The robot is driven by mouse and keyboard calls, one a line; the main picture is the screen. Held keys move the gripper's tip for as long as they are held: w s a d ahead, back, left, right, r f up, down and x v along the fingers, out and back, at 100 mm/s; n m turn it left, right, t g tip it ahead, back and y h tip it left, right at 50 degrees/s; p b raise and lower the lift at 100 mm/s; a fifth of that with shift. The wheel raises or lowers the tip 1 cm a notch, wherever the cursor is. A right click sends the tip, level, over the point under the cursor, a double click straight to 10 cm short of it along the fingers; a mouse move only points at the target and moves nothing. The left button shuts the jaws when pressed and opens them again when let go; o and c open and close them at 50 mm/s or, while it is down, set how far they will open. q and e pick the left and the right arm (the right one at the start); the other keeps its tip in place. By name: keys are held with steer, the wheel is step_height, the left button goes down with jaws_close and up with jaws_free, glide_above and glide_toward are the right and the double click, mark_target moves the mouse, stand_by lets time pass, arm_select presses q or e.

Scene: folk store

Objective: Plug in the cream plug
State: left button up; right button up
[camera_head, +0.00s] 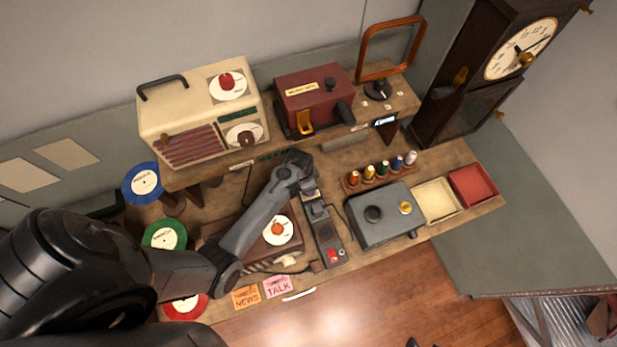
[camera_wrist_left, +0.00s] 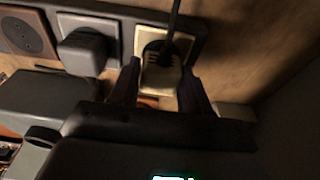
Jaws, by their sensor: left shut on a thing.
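The cream plug (camera_wrist_left: 160,78) is between the fingers of my left gripper (camera_wrist_left: 162,88) in the left wrist view. A dark cord rises from it. It is at a cream-plated socket (camera_wrist_left: 151,38) at the end of the power strip; I cannot tell how deep it sits. In the head view my left gripper (camera_head: 309,187) is over the far end of the dark power strip (camera_head: 326,240) and hides the plug. A grey plug (camera_wrist_left: 83,50) stands in the neighbouring socket. Dark bits at the head view's bottom edge may be my right gripper (camera_head: 425,344).
A record player (camera_head: 250,240) lies under my left arm. A grey box (camera_head: 385,218) stands right of the strip, with several thread spools (camera_head: 383,172) behind it. A cream radio (camera_head: 200,112) and a red box (camera_head: 314,97) stand on the shelf. A small cream object (camera_head: 288,261) lies near the front.

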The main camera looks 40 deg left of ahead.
stand_by(0.7)
arm_select(q)
steer(key=shift+p, duration=0.3)
stand_by(0.5)
steer(key=shift+p, duration=0.4)
steer(key=shift+f+b, duration=0.4)
steer(key=shift+f, duration=0.25)
stand_by(0.7)
steer(key=o, duration=1)
steer(key=shift+o, duration=0.2)
steer(key=shift+s+a+r, duration=0.1)
steer(key=shift+s+r, duration=0.1)
steer(key=shift+r, duration=1.05)
steer(key=shift+s+a+r, duration=0.1)
steer(key=shift+s+r, duration=0.05)
steer(key=shift+r, duration=1.1)
steer(key=shift+s+a+r, duration=0.1)
steer(key=shift+s+r, duration=0.1)
steer(key=shift+r, duration=1.05)
